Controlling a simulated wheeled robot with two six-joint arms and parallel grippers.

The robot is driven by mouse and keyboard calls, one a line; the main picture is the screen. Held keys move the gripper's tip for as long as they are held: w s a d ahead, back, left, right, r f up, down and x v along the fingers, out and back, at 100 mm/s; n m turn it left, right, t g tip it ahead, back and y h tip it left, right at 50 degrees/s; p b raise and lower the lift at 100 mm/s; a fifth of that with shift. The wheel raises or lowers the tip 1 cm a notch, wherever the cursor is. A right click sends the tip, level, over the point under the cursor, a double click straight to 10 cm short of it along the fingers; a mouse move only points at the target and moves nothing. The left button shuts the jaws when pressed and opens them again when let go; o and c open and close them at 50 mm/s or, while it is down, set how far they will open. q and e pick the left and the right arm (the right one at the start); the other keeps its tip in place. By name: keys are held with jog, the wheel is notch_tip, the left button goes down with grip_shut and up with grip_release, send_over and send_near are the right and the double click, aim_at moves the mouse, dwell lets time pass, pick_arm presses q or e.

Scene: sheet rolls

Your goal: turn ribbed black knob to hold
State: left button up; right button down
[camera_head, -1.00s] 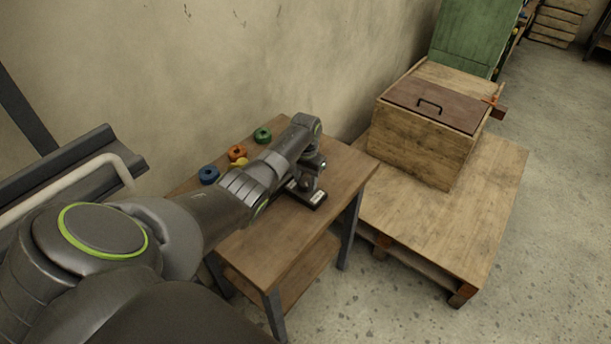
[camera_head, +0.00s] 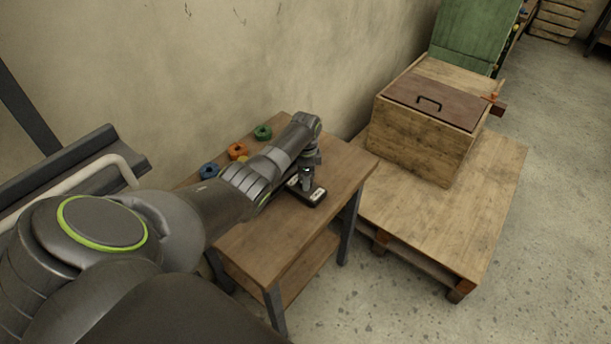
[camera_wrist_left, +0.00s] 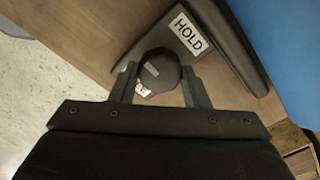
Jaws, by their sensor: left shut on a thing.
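The ribbed black knob (camera_wrist_left: 160,72) shows in the left wrist view as a dark, many-sided knob on a black panel (camera_wrist_left: 235,45). A white HOLD label (camera_wrist_left: 188,33) is on the panel beside the knob, up and to the right of it in this view. Another white label (camera_wrist_left: 143,90) is mostly hidden by the knob and gripper. My left gripper (camera_wrist_left: 158,88) is shut on the knob, one finger on each side. In the head view the panel (camera_head: 313,197) lies on the wooden table (camera_head: 280,240), and my left gripper (camera_head: 306,180) reaches down over it. My right gripper is out of view.
Blue (camera_head: 209,170), orange (camera_head: 237,151) and green (camera_head: 263,132) ring-shaped things stand along the table's wall side, with a yellow thing (camera_head: 242,160) partly behind my arm. A wooden box (camera_head: 415,140) with a brown lid sits on a pallet (camera_head: 480,200) to the right.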

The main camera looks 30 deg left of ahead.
pick_arm(q)
jog(key=m, duration=0.4)
jog(key=shift+w+r+m, duration=0.1)
jog(key=shift+w+m, duration=0.05)
jog(key=shift+m, duration=0.25)
jog(key=m, duration=0.3)
jog(key=shift+m, duration=0.3)
jog(key=m, duration=0.4)
jog(key=shift+b, duration=0.3)
jog(key=m, duration=0.4)
jog(key=shift+m, duration=0.6)
jog(key=o, duration=1)
notch_tip(320, 180, up, 17)
jog(key=shift+r+b, duration=0.2)
jog(key=shift+b, duration=0.75)
